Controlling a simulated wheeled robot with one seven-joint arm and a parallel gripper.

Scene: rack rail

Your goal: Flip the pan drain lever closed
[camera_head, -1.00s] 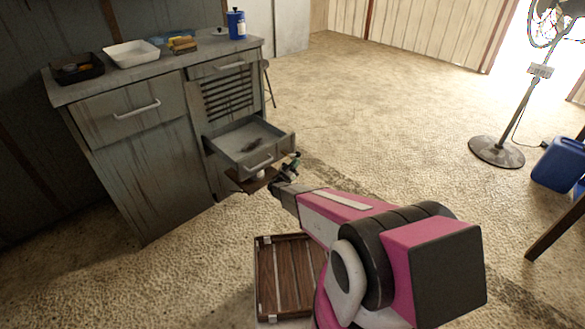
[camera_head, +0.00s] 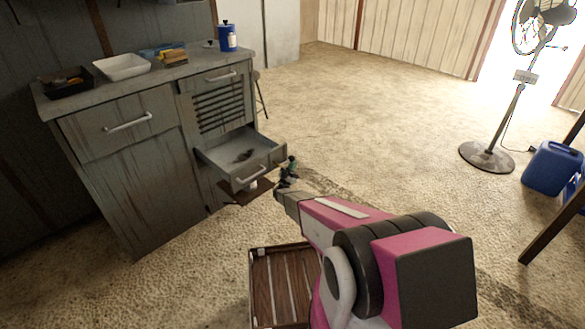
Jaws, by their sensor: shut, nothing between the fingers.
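The grey cabinet (camera_head: 130,190) has an open drawer (camera_head: 262,176) with a small dark item inside. Just below the drawer, a flat brown panel or pan (camera_head: 236,194) juts out, with a small white part (camera_head: 252,185) on or above it. I cannot make out the drain lever; it is too small or hidden. My gripper (camera_head: 288,172), black with green, is just right of the drawer's front corner and the brown piece. It is shut and empty, and I cannot tell whether it touches anything.
A slatted wooden crate (camera_head: 281,288) lies on the floor beside my arm. A fan (camera_head: 487,157) and blue jerrycan (camera_head: 552,168) stand right. The middle floor is clear.

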